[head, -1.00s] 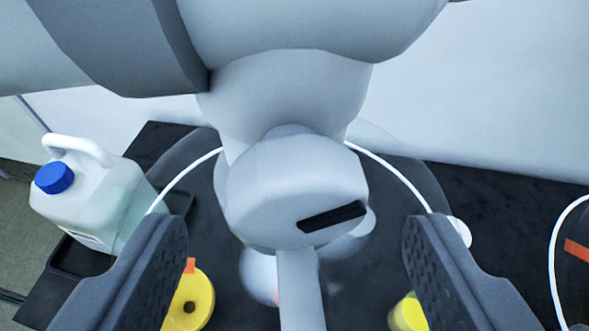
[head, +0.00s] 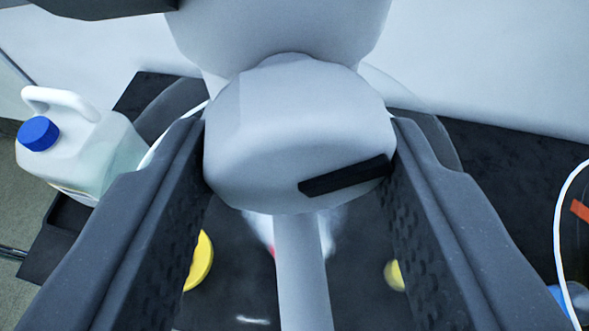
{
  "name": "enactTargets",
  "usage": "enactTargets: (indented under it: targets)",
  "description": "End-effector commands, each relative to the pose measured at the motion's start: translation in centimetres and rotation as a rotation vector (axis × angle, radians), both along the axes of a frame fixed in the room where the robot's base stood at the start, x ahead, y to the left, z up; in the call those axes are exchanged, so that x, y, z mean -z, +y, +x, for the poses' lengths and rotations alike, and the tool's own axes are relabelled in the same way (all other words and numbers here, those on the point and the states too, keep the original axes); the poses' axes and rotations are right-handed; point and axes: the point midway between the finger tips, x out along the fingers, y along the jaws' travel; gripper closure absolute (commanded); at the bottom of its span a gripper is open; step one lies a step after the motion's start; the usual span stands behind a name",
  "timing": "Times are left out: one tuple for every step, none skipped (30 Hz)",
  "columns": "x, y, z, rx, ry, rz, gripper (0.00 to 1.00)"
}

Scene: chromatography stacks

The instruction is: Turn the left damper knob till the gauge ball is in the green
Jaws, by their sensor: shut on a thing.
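A large pale grey damper knob (head: 290,125) with a slanted black bar (head: 345,177) on its face sits in the middle of the head view. The bar's right end is higher than its left. My gripper (head: 298,140) is shut on the knob, with one dark ridged jaw against each side. No gauge ball or green band can be made out in this view. Only one knob shows, so I cannot tell from the picture whether it is the left one.
A white jug (head: 85,150) with a blue cap stands at the left. Two yellow round things (head: 201,260) (head: 394,275) lie low behind the jaws. A grey post (head: 300,270) runs down below the knob. A white tube (head: 560,220) curves at the right edge.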

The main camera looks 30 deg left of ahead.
Motion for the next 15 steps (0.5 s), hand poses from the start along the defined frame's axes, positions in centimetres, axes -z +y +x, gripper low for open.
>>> enactTargets:
  targets:
    - [0.14, -0.02, 0.01, 0.0, -0.006, -0.009, 0.8]
    - [0.18, -0.02, 0.0, 0.0, -0.011, -0.016, 0.8]
    - [0.26, -0.02, 0.01, 0.0, -0.018, -0.028, 0.8]
    - [0.32, -0.02, 0.01, -0.001, -0.026, -0.039, 0.8]
    - [0.38, -0.02, 0.01, 0.0, -0.033, -0.051, 0.8]
    - [0.43, 0.0, 0.0, 0.0, -0.046, -0.069, 0.8]
    - [0.47, -0.01, -0.01, 0.001, -0.054, -0.082, 0.8]
    - [0.48, -0.01, -0.01, 0.0, -0.063, -0.096, 0.8]
    - [0.5, -0.02, -0.01, 0.0, -0.076, -0.116, 0.8]
    - [0.51, -0.04, -0.01, 0.001, -0.085, -0.129, 0.8]
    - [0.53, -0.04, -0.02, 0.001, -0.094, -0.143, 0.8]
    - [0.53, -0.02, -0.03, 0.001, -0.107, -0.163, 0.8]
    - [0.52, -0.02, -0.04, 0.001, -0.116, -0.177, 0.8]
    - [0.52, 0.0, -0.05, 0.001, -0.125, -0.19, 0.8]
    - [0.52, 0.02, -0.06, 0.001, -0.139, -0.21, 0.8]
